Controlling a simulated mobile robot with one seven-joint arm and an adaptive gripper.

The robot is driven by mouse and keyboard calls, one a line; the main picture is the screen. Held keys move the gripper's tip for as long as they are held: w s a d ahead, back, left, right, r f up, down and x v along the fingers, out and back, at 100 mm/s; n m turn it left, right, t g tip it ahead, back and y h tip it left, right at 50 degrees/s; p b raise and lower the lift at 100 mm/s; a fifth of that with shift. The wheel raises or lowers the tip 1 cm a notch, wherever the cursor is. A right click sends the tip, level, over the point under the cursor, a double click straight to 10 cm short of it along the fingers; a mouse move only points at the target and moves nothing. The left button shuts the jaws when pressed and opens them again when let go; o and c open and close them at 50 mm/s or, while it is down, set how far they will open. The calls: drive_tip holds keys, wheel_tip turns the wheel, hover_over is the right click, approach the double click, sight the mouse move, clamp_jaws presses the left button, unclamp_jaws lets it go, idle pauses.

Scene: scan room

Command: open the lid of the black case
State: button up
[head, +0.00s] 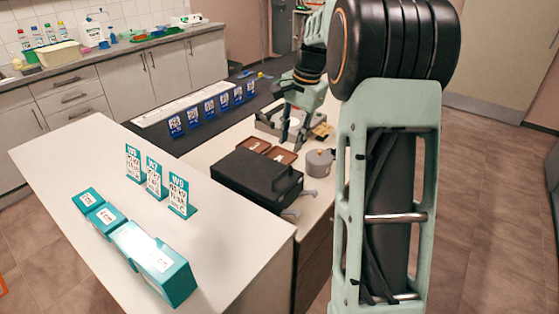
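The black case (246,176) lies on the white counter, right of the middle table's labelled stands. Its lid looks shut, and a handle-like part shows at its right front side. My gripper (292,138) points down beyond the case, above the far part of the counter and apart from the case. Its two fingers look spread with nothing between them. The fingertips are small in this view.
Brown trays (254,145) lie just behind the case. A grey round container (320,162) stands to its right. Teal stands (156,177) and teal boxes (150,260) are at the left. Blue cards (209,107) stand in a row behind.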

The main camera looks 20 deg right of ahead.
sight(283, 172)
drive_tip(key=f, duration=0.3)
drive_tip(key=w+f, duration=0.1)
drive_tip(key=f, duration=0.3)
drive_tip(key=a+f, duration=0.1)
drive_tip(key=f, duration=0.2)
drive_tip(key=shift+w+a+f, duration=0.1)
drive_tip(key=shift+w+f, duration=0.1)
drive_tip(key=shift+w, duration=0.1)
drive_tip(key=shift+c, duration=0.7)
clamp_jaws()
